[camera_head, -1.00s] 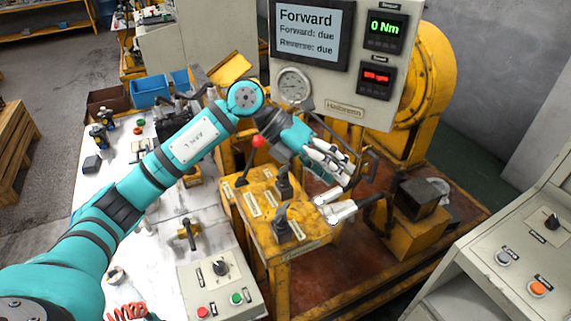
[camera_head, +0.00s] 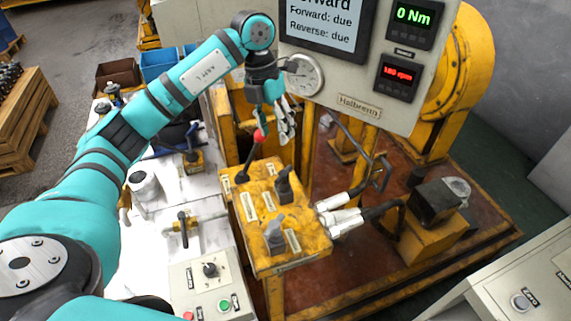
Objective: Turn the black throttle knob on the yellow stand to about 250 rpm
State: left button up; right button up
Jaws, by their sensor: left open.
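The yellow stand (camera_head: 262,205) is in the middle of the head view. Two dark knobs stand on its top: a black one (camera_head: 284,186) towards the back and a greyer one (camera_head: 274,236) nearer the front. I cannot read their labels, so I cannot tell which is the throttle. A lever with a red ball (camera_head: 259,136) rises at the stand's back left. My left gripper (camera_head: 285,131) is open and empty, pointing down beside the red ball and above the back knob, apart from it. The red speed display (camera_head: 397,76) seems to read 180 rpm, though blurred.
A grey panel with a gauge (camera_head: 304,74) and a screen hangs behind my left gripper. A grey console (camera_head: 530,285) stands at the lower right.

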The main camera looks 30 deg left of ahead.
pick_arm(q)
jog(key=p, duration=0.1)
send_near(285, 170)
jog(key=f, duration=0.3)
jog(key=d+f+p, duration=0.1)
jog(key=f, duration=0.2)
jog(key=f+p, duration=0.1)
jog(key=f, duration=0.1)
jog(key=shift+w+d+f, duration=0.1)
jog(key=shift+d+f, duration=0.1)
jog(key=shift+d, duration=0.1)
jog(key=shift+f, duration=0.35)
jog(key=shift+d+f, duration=0.1)
jog(key=shift+f, duration=0.15)
grip_shut()
pick_arm(e)
jog(key=r, duration=0.1)
jog(key=w+r, duration=0.2)
jog(key=shift+a+r, duration=0.2)
jog(key=shift+a, duration=0.05)
